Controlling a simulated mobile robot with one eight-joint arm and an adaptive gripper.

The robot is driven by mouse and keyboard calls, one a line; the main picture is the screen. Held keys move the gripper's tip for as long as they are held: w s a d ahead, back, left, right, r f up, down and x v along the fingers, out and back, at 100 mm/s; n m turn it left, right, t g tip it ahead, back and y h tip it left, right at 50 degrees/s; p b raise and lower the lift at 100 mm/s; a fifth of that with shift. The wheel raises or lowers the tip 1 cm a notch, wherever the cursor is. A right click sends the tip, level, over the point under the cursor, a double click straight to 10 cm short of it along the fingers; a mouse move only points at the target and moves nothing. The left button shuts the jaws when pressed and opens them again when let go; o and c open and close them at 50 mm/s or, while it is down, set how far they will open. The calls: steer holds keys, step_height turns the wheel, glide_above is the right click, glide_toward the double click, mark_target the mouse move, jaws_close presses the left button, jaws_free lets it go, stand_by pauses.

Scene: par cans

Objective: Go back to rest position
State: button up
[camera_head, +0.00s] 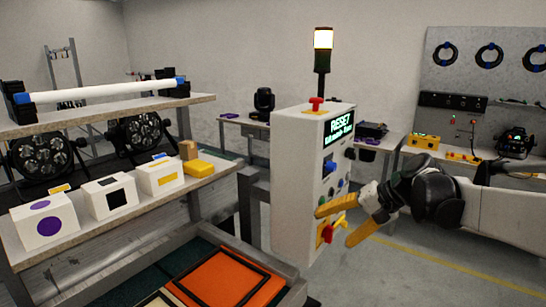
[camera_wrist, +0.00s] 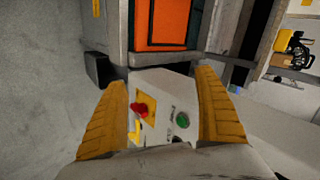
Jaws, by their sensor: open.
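My gripper (camera_head: 333,224) is open, with its yellow fingers apart, beside the front of a grey control cabinet (camera_head: 292,190) in the head view. The cabinet has a lit screen reading RESET (camera_head: 340,125), a red knob (camera_head: 316,103) on top and a lit beacon (camera_head: 323,38) above. A red and yellow switch (camera_head: 327,233) on its lower front lies close to the fingers. In the wrist view, a red knob (camera_wrist: 139,109), a yellow handle and a green button (camera_wrist: 182,120) show between the open fingers (camera_wrist: 165,112). Nothing is held. Contact with the cabinet cannot be told.
A shelf (camera_head: 110,235) on the left holds white boxes with printed shapes (camera_head: 44,219) and a yellow block (camera_head: 199,168). An orange framed panel (camera_head: 228,281) lies below. A workbench (camera_head: 480,168) stands behind my arm on the right. Open floor (camera_head: 430,275) shows at lower right.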

steer(key=s+d+f+n+t+h, duration=0.1)
steer(key=s+f+h, duration=0.2)
steer(key=s, duration=1)
steer(key=s+d+f+n+t+h, duration=0.1)
steer(key=s+d+f+n+h, duration=0.1)
steer(key=s, duration=1)
steer(key=shift+s+f+n+t+h, duration=0.35)
steer(key=shift+f+h, duration=0.3)
steer(key=shift+h, duration=0.55)
